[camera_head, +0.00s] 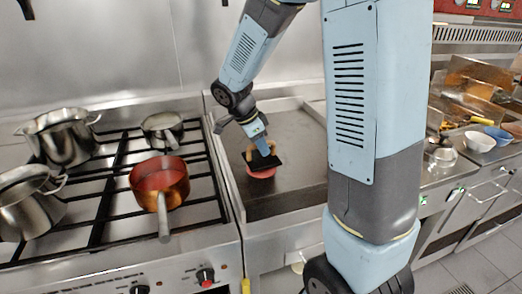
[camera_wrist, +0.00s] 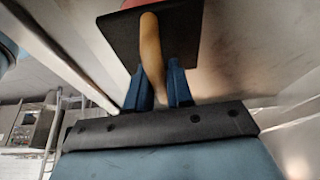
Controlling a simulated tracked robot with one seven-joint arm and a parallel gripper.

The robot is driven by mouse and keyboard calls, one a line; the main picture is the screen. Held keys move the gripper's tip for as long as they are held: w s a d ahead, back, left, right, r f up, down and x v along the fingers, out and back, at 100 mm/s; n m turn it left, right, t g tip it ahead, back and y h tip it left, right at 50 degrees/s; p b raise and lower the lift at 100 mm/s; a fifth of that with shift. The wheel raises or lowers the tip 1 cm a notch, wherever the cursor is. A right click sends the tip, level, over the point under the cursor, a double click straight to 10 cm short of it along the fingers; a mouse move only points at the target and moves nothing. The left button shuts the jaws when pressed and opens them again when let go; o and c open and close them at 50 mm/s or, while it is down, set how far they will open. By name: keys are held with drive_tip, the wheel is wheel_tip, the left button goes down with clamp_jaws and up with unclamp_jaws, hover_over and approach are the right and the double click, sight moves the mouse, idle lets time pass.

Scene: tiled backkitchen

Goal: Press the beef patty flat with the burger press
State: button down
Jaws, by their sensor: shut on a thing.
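The burger press is a dark flat plate (camera_head: 266,164) with a light wooden handle (camera_wrist: 151,50). My gripper (camera_head: 262,149) is shut on the handle; in the wrist view its two blue fingers (camera_wrist: 161,88) stand on either side of it. The beef patty (camera_head: 260,173) is a pink-red disc on the griddle (camera_head: 285,195). The press plate is over the patty and covers much of it; I cannot tell whether they touch. A bit of red shows past the plate's top edge in the wrist view (camera_wrist: 128,4).
A gas stove to the left holds a copper pan (camera_head: 160,180) with red contents, steel pots (camera_head: 62,135) and a small pan (camera_head: 162,128). The griddle's raised rim (camera_head: 222,165) borders it. Bowls (camera_head: 479,141) stand on the right counter. The griddle's front is clear.

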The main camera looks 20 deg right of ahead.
drive_tip(key=shift+r, duration=2.4)
